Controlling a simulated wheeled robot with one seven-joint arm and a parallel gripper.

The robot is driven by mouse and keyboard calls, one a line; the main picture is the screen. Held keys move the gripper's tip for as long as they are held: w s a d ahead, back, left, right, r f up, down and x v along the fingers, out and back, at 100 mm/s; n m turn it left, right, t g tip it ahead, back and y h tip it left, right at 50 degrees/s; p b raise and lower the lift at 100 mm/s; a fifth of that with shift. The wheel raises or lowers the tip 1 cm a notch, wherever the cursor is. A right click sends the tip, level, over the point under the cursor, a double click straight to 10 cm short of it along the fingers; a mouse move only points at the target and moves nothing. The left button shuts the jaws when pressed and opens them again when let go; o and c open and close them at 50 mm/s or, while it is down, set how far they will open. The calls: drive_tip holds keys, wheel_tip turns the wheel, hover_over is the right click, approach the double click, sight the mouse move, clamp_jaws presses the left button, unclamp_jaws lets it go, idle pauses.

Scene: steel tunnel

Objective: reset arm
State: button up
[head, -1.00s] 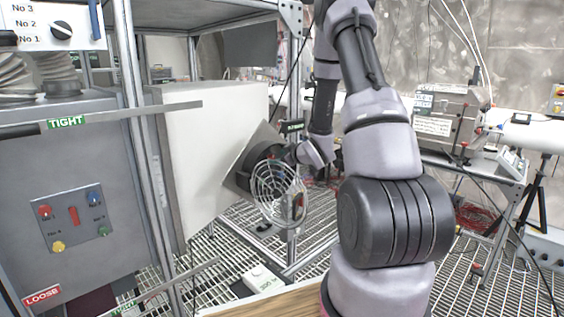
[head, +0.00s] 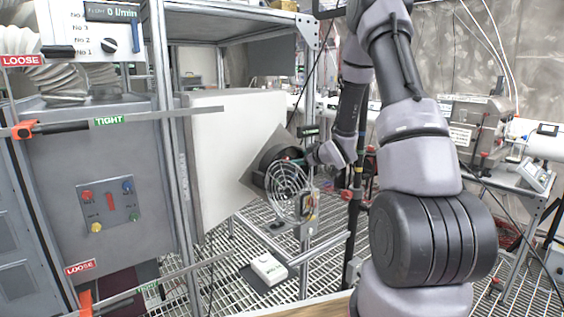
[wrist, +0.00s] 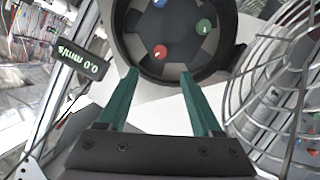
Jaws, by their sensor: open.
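My gripper (wrist: 159,74) is open in the wrist view, its two green fingers apart with nothing between them. Beyond the fingertips is a round dark housing (wrist: 122,45) with a blue, a red and a green knob-like piece inside. In the head view my arm reaches out and bends down, and my gripper (head: 297,161) is at the dark housing (head: 265,167), close to its round wire guard (head: 288,192). The fingers are small there, and I cannot tell whether they touch anything.
A white panel (head: 225,125) and grey cabinet (head: 100,160) stand left. A metal frame post (head: 305,90) is close to my arm. A white box (head: 269,268) lies on the grating. A bench with equipment (head: 480,125) stands right.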

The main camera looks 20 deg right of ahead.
drive_tip(key=s+r+m+g+h, duration=0.1)
drive_tip(key=s+r+m+h, duration=0.15)
drive_tip(key=s+r, duration=0.45)
drive_tip(key=s+r+m+g+h, duration=0.2)
drive_tip(key=s+r+m, duration=0.25)
drive_tip(key=r, duration=0.55)
drive_tip(key=s+a+r+m+g+y, duration=0.1)
drive_tip(key=s+a, duration=0.1)
drive_tip(key=s, duration=0.7)
drive_tip(key=s+a+r+m+g+y, duration=0.1)
drive_tip(key=s+a+r+m, duration=0.1)
drive_tip(key=s, duration=0.7)
drive_tip(key=s+a+r+m+g+y, duration=0.1)
drive_tip(key=s+a+r+m, duration=0.1)
drive_tip(key=s, duration=0.6)
drive_tip(key=shift+s+a+r+g, duration=0.3)
drive_tip(key=shift+s+a, duration=0.1)
drive_tip(key=shift+a, duration=0.4)
